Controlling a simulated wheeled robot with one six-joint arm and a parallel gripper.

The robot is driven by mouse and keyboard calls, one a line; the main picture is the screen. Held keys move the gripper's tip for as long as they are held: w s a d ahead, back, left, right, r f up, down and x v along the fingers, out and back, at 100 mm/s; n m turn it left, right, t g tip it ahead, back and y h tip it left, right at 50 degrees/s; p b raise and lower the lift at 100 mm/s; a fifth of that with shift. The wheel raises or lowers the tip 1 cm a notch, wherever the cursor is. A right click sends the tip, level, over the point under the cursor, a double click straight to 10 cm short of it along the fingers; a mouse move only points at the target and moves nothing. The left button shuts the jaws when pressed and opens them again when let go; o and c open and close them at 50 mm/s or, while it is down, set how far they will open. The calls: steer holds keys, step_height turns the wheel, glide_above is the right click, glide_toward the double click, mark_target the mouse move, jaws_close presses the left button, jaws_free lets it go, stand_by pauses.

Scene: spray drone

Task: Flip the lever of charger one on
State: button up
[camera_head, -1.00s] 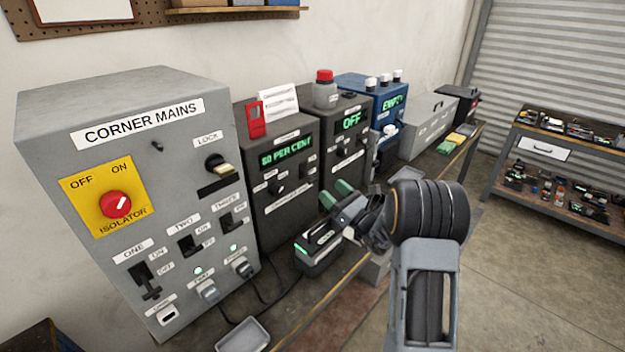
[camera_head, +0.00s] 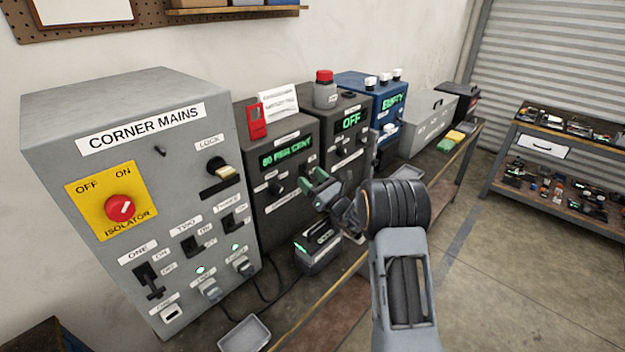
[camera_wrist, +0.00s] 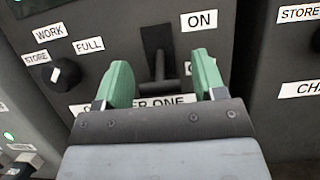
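Charger one (camera_head: 283,155) is a dark grey box with a green display reading 80 PER CENT. In the wrist view its black lever (camera_wrist: 160,68) sits below the ON label (camera_wrist: 199,20). Its cross handle is low, beside a lower label that is mostly hidden by a finger. My gripper (camera_head: 317,183) is in front of charger one's panel. In the wrist view its two green fingers stand apart on either side of the lever handle, with visible gaps. Part of the plate reading "ER ONE" is hidden behind the gripper.
A round knob (camera_wrist: 62,75) with WORK, FULL and STORE labels is left of the lever. The CORNER MAINS cabinet (camera_head: 150,95) stands left, and a second dark charger (camera_head: 348,125) reading OFF stands right. A battery pack (camera_head: 318,248) lies below my gripper.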

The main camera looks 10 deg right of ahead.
mark_target(303, 169)
steer(key=c, duration=0.9)
steer(key=shift+s+d+r+g+h+p, duration=0.15)
steer(key=shift+r+g+h+p, duration=0.65)
steer(key=shift+p, duration=0.45)
steer(key=r+g+h+p, duration=0.1)
steer(key=g+p, duration=0.2)
steer(key=shift+r+p, duration=0.15)
steer(key=shift+p, duration=0.25)
steer(key=g+h+p, duration=0.1)
steer(key=p, duration=0.1)
steer(key=r+g+h+p, duration=0.1)
steer(key=p, duration=0.1)
steer(key=g+p, duration=0.1)
steer(key=h+p, duration=0.1)
steer(key=shift+w+a+g+p, duration=0.2)
steer(key=shift+g+p, duration=0.15)
steer(key=shift+g, duration=0.05)
steer(key=o, duration=0.9)
steer(key=shift+f, duration=0.1)
steer(key=shift+o, duration=0.2)
